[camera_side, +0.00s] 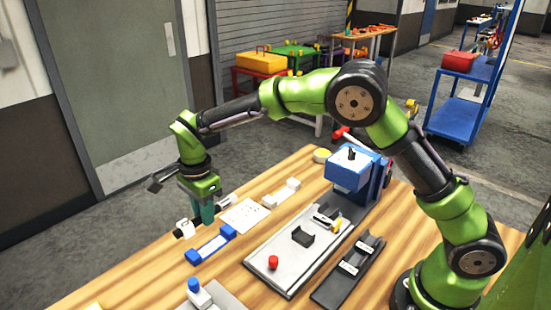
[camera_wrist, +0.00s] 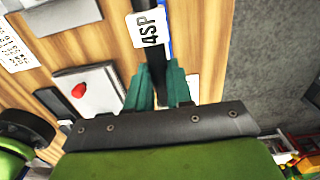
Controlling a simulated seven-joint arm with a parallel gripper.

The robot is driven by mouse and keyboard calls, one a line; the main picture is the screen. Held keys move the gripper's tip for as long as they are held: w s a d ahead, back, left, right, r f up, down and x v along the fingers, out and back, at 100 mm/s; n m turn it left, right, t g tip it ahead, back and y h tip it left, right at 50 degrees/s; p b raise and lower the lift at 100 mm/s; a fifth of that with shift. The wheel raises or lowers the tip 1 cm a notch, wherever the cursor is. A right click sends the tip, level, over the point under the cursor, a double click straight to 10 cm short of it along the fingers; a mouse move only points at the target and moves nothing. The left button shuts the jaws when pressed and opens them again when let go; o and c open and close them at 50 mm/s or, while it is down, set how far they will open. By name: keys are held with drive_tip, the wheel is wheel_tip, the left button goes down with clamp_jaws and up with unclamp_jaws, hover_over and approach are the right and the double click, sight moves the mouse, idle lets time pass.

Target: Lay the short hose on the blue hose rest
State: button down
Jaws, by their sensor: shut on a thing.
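My gripper (camera_side: 203,212), with teal fingers, is shut on the short hose (camera_side: 225,201), a dark piece with a white tag. In the wrist view the hose (camera_wrist: 157,78) runs up between the fingertips (camera_wrist: 158,88), and its tag reads "4SP". The fingers hide its middle in the side view. The blue hose rest (camera_side: 229,233) lies on the table nearer the side camera than the gripper, with blue ends and a pale label between them. No hose lies on it. A strip of blue (camera_wrist: 168,42) shows behind the tag in the wrist view; I cannot tell its height below the hose.
A white printed sheet (camera_side: 244,214) and a white block-ended rest (camera_side: 281,193) lie behind the blue rest. A grey plate (camera_side: 262,250) with a red knob (camera_side: 273,262), a black tray (camera_side: 340,284) and a blue machine (camera_side: 352,172) stand to the right. A blue-topped item (camera_side: 194,286) is in front.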

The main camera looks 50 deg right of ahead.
drive_tip(key=shift+f, duration=2.8)
drive_tip(key=shift+f, duration=0.7)
drive_tip(key=c, duration=0.9)
unclamp_jaws()
drive_tip(key=shift+r, duration=3.55)
